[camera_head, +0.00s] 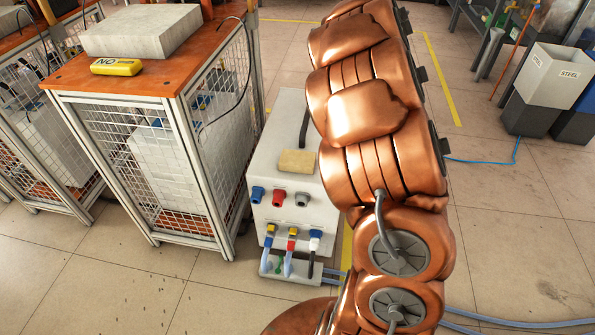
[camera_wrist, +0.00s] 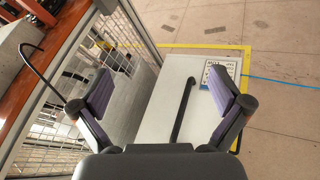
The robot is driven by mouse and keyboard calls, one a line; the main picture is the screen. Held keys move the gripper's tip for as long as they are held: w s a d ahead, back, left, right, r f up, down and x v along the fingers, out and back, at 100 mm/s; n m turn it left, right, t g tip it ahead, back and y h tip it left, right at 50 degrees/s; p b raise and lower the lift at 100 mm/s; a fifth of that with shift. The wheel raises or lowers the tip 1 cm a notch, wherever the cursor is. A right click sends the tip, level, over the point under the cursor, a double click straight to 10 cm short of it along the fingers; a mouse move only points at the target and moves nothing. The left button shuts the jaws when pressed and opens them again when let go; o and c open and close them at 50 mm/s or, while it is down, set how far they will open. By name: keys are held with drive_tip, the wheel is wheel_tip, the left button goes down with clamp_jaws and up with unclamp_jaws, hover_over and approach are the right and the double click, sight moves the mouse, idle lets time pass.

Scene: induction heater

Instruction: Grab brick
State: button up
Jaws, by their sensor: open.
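A tan brick (camera_head: 297,162) lies on top of a white heater cabinet (camera_head: 285,125) in the head view. The brick does not show in the wrist view. In the head view my copper arm hides the gripper, so I cannot tell its exact distance from the brick.
A caged workbench (camera_head: 165,90) with an orange top stands left of the cabinet, holding a grey block (camera_head: 142,30) and a yellow device (camera_head: 116,67). A panel with several coloured connectors (camera_head: 290,235) is on the cabinet's front. Bins (camera_head: 550,75) stand far right. Blue hoses cross the floor.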

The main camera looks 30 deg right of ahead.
drive_tip(key=a+f+n+g+y+b, duration=0.1)
drive_tip(key=a+f+n+y+b, duration=0.2)
drive_tip(key=f+n+y+b, duration=1)
drive_tip(key=n+g+p, duration=0.2)
drive_tip(key=n+g, duration=0.1)
drive_tip(key=g, duration=0.1)
approach(294, 157)
drive_tip(key=shift+w+a+f+y, duration=0.3)
drive_tip(key=shift+w+a+f, duration=0.4)
drive_tip(key=shift+w+f, duration=0.25)
drive_tip(key=shift+b+x, duration=1.4)
drive_tip(key=shift+x, duration=2.45)
drive_tip(key=shift+s+a+r, duration=0.1)
drive_tip(key=shift+a+r, duration=0.1)
drive_tip(key=c, duration=1.3)
